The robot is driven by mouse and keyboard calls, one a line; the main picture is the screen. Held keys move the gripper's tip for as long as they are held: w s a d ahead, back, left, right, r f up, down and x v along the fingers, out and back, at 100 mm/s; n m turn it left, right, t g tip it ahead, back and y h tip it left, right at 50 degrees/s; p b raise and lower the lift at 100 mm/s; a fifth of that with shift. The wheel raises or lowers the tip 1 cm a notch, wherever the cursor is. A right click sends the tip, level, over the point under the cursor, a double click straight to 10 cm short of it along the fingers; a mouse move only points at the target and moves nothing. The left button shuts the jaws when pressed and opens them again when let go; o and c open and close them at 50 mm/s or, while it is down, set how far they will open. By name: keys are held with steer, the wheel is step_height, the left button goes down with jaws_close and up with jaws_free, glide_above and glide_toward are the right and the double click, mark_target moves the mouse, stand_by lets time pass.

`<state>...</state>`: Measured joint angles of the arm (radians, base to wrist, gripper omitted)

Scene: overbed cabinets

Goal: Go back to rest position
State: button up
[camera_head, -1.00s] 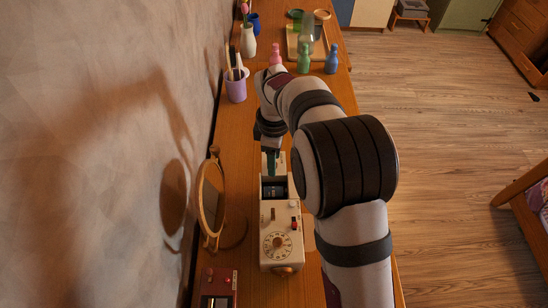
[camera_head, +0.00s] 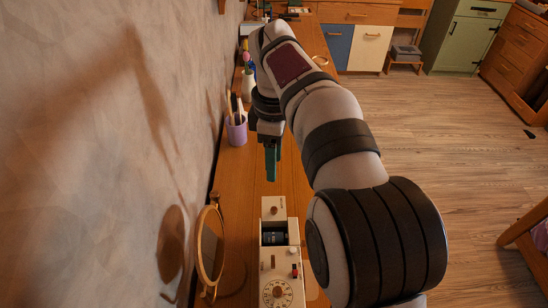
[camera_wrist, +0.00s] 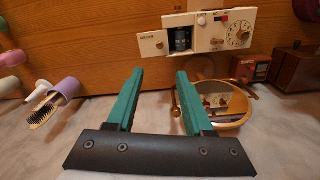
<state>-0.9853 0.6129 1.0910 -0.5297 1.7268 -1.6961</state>
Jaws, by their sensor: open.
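My gripper (camera_head: 271,165) is open and empty. Its two green fingers stand apart in the wrist view (camera_wrist: 159,78), with nothing between them. In the head view it hangs above the wooden desk, beyond the far end of a white device.
A round mirror (camera_head: 203,240) stands left of the device, near the wall. A purple cup (camera_head: 236,130) with brushes and a white vase (camera_head: 249,84) stand farther back. A red box (camera_wrist: 252,68) shows in the wrist view. Open floor lies right of the desk.

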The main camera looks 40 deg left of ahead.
stand_by(0.4)
steer(key=d+r+m, duration=0.3)
steer(key=d+m, duration=1.2)
steer(key=d, duration=0.9)
steer(key=s+d+f+m+y, duration=0.1)
steer(key=s+d+f+m, duration=0.2)
steer(key=s+d+m, duration=0.3)
steer(key=s+d+f+m, duration=0.3)
steer(key=s+d+m, duration=0.3)
steer(key=m, duration=0.3)
steer(key=shift+s+d+f+y, duration=0.25)
steer(key=shift+s+f+y, duration=0.15)
steer(key=shift+s, duration=0.45)
